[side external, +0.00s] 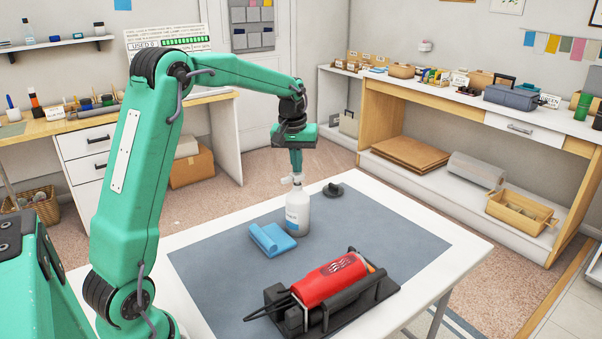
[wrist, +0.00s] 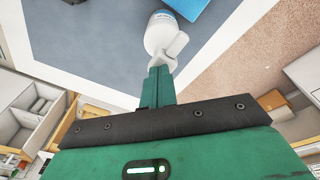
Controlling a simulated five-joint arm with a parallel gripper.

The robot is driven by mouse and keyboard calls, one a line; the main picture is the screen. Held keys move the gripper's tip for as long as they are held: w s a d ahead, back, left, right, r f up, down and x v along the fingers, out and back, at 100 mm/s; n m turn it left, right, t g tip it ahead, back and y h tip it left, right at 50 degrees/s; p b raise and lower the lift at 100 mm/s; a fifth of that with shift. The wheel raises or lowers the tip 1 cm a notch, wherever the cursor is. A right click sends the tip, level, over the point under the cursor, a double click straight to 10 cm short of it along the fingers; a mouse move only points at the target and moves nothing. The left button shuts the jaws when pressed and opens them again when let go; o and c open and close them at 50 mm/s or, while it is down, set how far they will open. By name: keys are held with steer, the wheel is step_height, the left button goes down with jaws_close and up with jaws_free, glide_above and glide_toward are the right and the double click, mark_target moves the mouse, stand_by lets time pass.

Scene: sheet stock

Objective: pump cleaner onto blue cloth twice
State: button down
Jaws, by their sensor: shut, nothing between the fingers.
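A white pump bottle of cleaner (side external: 297,213) with a blue label stands upright on the grey mat. Its pump head (side external: 291,180) has a nozzle pointing left, toward the cloth. The blue cloth (side external: 272,240) lies folded on the mat just left of the bottle. My gripper (side external: 296,170) points down with its fingers shut, directly above the pump head. In the wrist view the shut fingertips (wrist: 160,70) meet the white pump head (wrist: 172,48); I cannot tell whether they press on it. The bottle (wrist: 160,30) and the cloth's edge (wrist: 188,6) also show there.
A red device (side external: 332,279) lies in a black cradle at the front of the grey mat (side external: 215,270). A small black object (side external: 333,190) sits behind the bottle to the right. The mat's right side is clear on the white table (side external: 445,235).

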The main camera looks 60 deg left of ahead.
steer(key=shift+f, duration=0.8)
steer(key=shift+r, duration=0.15)
step_height(320, 180, up, 9)
stand_by(1.4)
steer(key=c, duration=2.1)
jaws_free()
steer(key=r, duration=0.2)
steer(key=s+d+r, duration=0.1)
steer(key=shift+r, duration=0.3)
steer(key=shift+f, duration=0.1)
steer(key=shift+w+a+f, duration=0.15)
steer(key=shift+f, duration=1.45)
steer(key=shift+w+a+f, duration=0.2)
steer(key=shift+f, duration=1.45)
steer(key=shift+w+a+f, duration=0.15)
steer(key=shift+f, duration=1.45)
